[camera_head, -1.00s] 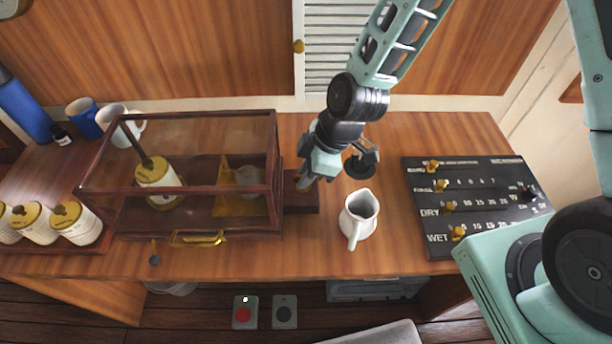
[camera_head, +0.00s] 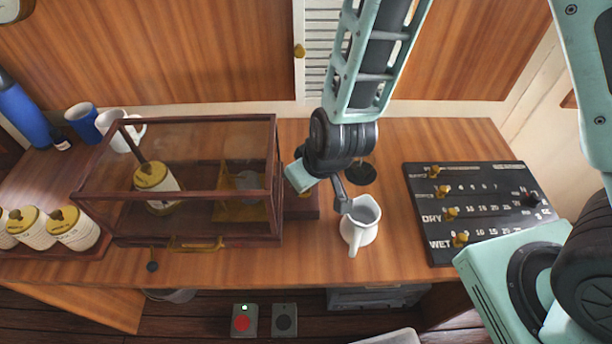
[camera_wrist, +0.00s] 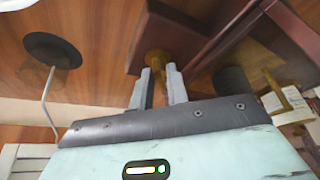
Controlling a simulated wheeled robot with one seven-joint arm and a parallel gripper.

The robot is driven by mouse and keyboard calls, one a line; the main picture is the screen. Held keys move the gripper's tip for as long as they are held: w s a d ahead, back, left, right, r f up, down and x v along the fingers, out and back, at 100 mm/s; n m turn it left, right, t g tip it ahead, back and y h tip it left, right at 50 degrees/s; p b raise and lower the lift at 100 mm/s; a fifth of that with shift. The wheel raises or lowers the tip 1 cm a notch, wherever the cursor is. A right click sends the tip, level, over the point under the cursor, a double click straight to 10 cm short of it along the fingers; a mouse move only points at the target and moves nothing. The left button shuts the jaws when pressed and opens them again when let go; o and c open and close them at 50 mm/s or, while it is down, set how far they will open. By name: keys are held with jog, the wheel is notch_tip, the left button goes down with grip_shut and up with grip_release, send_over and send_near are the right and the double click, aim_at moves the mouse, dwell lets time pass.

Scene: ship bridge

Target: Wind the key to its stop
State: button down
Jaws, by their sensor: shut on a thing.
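The key is a small brass piece (camera_wrist: 157,62) on a dark wooden block (camera_wrist: 190,32), seen in the wrist view. The block also shows in the head view (camera_head: 303,212), at the right end of the glass case (camera_head: 190,240). My gripper (camera_wrist: 161,78) has its two grey fingers on either side of the key, shut on it. In the head view my gripper (camera_head: 302,190) is over the block, and my wrist hides most of the key. I cannot read the key's turn angle or its stop.
A white jug (camera_head: 359,232) stands close right of my wrist. A black round base (camera_head: 360,174) is behind it. A black panel with brass knobs (camera_head: 480,212) lies right. Canisters (camera_head: 73,229) stand far left. A red-button box (camera_head: 242,322) with a green light is below.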

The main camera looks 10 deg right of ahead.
jog(key=shift+m+h+p, duration=0.4)
jog(key=shift+m+p, duration=0.3)
jog(key=shift+m, duration=0.5)
jog(key=c, duration=1.4)
grip_release()
jog(key=shift+s+r, duration=0.1)
jog(key=shift+s+p+v, duration=0.15)
jog(key=shift+p+v, duration=1.05)
jog(key=shift+v, duration=3.1)
jog(key=shift+s+p+v, duration=0.15)
jog(key=shift+p+v, duration=1.05)
jog(key=shift+v, duration=3.05)
